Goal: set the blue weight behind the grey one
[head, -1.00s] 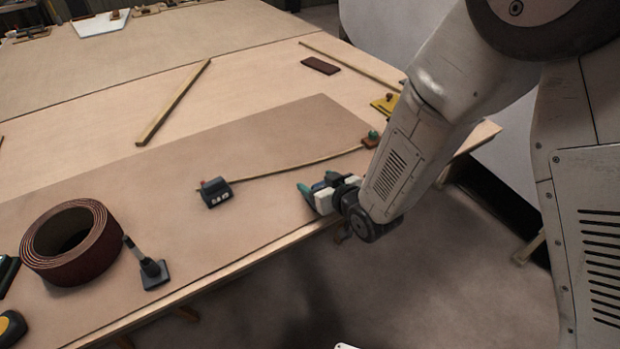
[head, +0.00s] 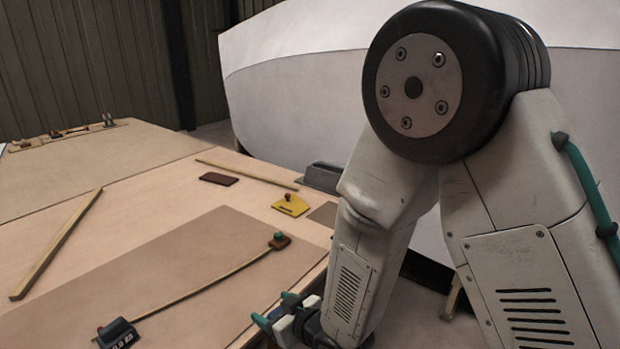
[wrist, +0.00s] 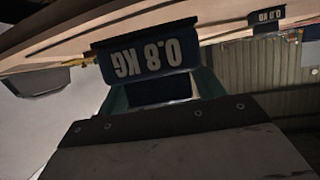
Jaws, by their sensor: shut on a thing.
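My gripper (head: 276,311) is low at the bottom of the head view, by the table's front edge, shut on the blue weight. The blue weight (wrist: 145,57) fills the middle of the wrist view, its "0.8 KG" label upside down. In the head view it is mostly hidden by the jaws. A dark grey weight (head: 118,334) with a white-marked label and a small orange knob sits on the table at the bottom left, at the near end of a thin batten. A dark labelled weight (wrist: 266,18) shows in the wrist view; I cannot tell for sure which it is.
A wooden strip (head: 55,245), a dark red block (head: 219,179) and a yellow piece (head: 290,205) lie farther back. The brown board (head: 190,255) is bare behind the batten.

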